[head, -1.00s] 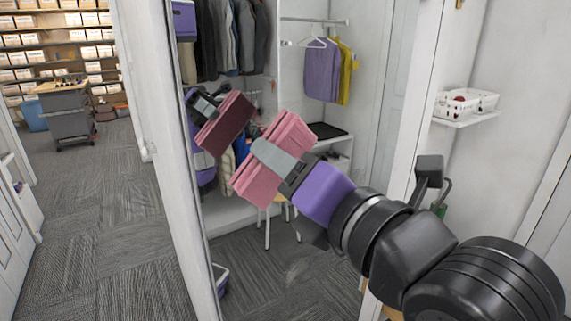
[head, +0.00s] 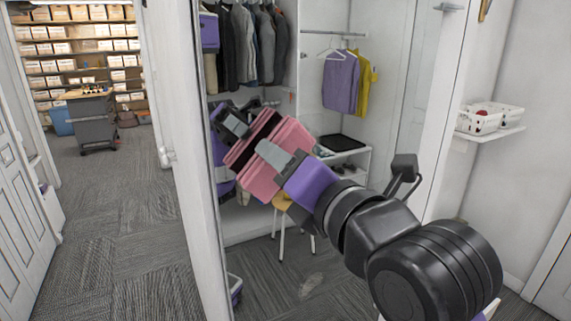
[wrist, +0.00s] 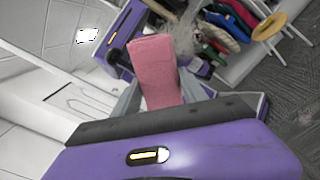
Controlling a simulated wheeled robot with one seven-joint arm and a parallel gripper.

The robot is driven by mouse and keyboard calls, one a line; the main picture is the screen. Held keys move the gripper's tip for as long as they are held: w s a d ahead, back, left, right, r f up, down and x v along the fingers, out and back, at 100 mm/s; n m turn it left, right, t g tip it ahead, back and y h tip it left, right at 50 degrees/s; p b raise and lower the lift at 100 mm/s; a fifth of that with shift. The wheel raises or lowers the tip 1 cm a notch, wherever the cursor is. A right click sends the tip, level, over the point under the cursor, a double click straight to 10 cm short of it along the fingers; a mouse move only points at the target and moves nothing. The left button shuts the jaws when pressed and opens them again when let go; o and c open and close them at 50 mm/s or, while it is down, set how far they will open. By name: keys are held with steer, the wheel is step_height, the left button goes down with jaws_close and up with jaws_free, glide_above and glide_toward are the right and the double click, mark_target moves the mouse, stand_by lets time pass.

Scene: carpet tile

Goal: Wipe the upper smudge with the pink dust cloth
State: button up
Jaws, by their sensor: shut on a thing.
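The pink dust cloth (head: 292,135) is a thick folded block, clamped between the grey fingers of my gripper (head: 275,160). In the wrist view the cloth (wrist: 155,75) stands up between the fingers. It faces a tall mirror panel (head: 335,215), where a darker reflection of cloth and gripper shows just beyond it. Cloth and reflection are very close; I cannot tell whether the cloth touches the glass. A greyish cloudy smudge (wrist: 186,38) shows beside the cloth's far end in the wrist view, probably the upper one. A pale lower smudge (head: 311,286) shows in the head view.
The mirror's white frame edge (head: 195,200) stands left of my arm. The mirror area shows hanging clothes (head: 342,80) and a stool (head: 290,220). A wall shelf with white baskets (head: 480,118) is at right. Open carpet (head: 120,220) lies at left.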

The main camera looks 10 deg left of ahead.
steer(key=shift+x, duration=0.85)
stand_by(0.5)
steer(key=shift+w+d+b, duration=0.65)
steer(key=shift+w+d, duration=0.35)
steer(key=shift+d, duration=0.5)
steer(key=shift+w+d+b, duration=0.7)
steer(key=shift+w+d, duration=0.35)
steer(key=shift+d, duration=0.45)
steer(key=shift+w+d+b, duration=0.65)
steer(key=shift+w+d, duration=0.35)
steer(key=shift+d, duration=0.45)
steer(key=shift+a, duration=0.1)
